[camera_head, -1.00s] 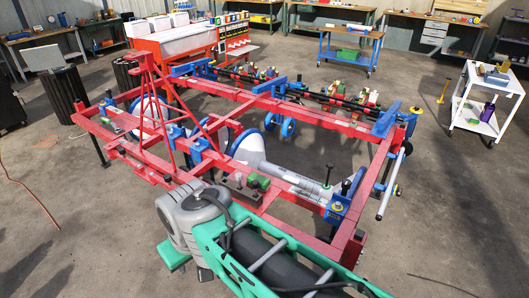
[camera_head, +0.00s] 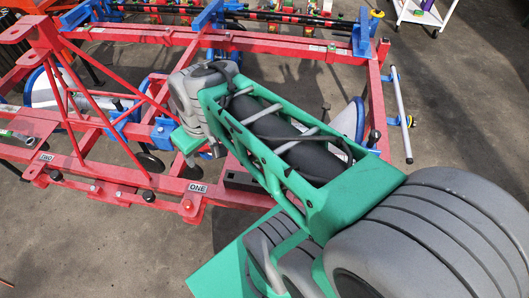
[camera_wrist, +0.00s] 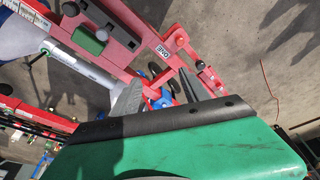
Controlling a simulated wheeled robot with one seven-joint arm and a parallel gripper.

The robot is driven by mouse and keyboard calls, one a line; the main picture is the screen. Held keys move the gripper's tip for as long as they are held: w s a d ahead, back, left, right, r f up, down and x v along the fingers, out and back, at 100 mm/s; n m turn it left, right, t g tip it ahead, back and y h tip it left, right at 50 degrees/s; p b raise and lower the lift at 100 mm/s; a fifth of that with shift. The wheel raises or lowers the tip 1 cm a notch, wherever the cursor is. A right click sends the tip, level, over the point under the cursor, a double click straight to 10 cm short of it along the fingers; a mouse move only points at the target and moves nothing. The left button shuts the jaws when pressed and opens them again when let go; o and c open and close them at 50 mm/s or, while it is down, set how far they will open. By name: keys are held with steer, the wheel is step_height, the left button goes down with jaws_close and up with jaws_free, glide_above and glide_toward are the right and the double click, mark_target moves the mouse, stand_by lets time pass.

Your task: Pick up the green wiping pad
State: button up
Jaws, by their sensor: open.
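A small green block (camera_wrist: 90,39), which looks like the wiping pad, lies on a red beam at the upper left of the wrist view, beside dark fittings. It is hidden behind my arm in the head view. My gripper (camera_wrist: 162,92) shows in the wrist view, its grey and dark fingers apart with nothing held between them. The block is off to the left of the fingers, clear of them. In the head view I cannot make out the fingertips.
The red planter frame (camera_head: 110,189) spreads under and beyond my arm, with an upright red tripod at left. A label reading ONE (camera_head: 197,188) is on its near beam. A grey-white cylinder (camera_wrist: 65,55) lies near the block. Bare floor is at right.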

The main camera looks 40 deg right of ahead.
steer(key=shift+o, duration=1.4)
steer(key=w+d+f+n+b, duration=0.2)
steer(key=d+f+b, duration=0.4)
steer(key=d+f, duration=0.4)
steer(key=shift+w+f+g+y+b, duration=0.35)
steer(key=shift+w+f, duration=0.3)
steer(key=shift+w, duration=0.25)
steer(key=shift+o, duration=0.8)
steer(key=d+f+n+b, duration=0.1)
steer(key=d+f+b, duration=0.2)
steer(key=d+f, duration=0.2)
steer(key=shift+w+d+f+n+y, duration=0.25)
steer(key=shift+d+y, duration=0.2)
steer(key=shift+d, duration=0.3)
steer(key=shift+o, duration=0.4)
steer(key=s+d+f+n+b, duration=0.1)
steer(key=d+f, duration=0.1)
steer(key=d, duration=0.1)
steer(key=s+d+f+t+b, duration=0.1)
steer(key=d+f, duration=0.2)
steer(key=d, duration=0.1)
steer(key=s+d+f+n+y+b, duration=0.1)
steer(key=d+f+b, duration=0.1)
steer(key=d+f, duration=0.1)
steer(key=shift+s+d+f+n, duration=0.1)
steer(key=shift+s+d+n, duration=0.15)
steer(key=shift+d+n, duration=0.15)
steer(key=x, duration=0.7)
steer(key=shift+w+b, duration=0.2)
steer(key=shift+b, duration=0.2)
